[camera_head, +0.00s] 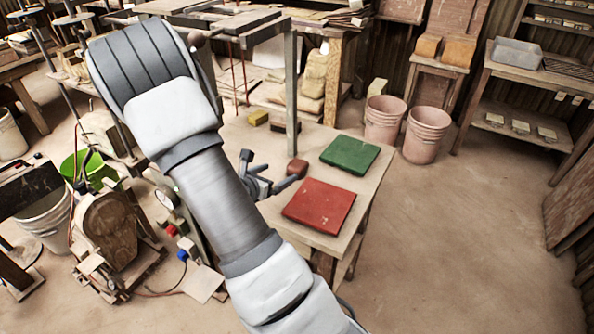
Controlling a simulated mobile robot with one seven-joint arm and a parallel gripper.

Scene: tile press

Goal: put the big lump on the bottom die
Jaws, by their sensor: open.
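My gripper (272,168) is open at the left part of the wooden table, partly hidden behind my arm. Its two fingers are spread wide. A small reddish-brown lump (297,167) is at the tip of the right finger; I cannot tell whether they touch. It is the only lump I can make out, and I cannot tell whether it is the big one. I cannot clearly pick out the bottom die; my arm hides part of the area on the left.
A red square slab (319,206) and a green square slab (350,155) lie on the table (340,240). A metal post (291,95) stands behind the lump. Two pinkish buckets (426,134) stand beyond the table. The floor at right is clear.

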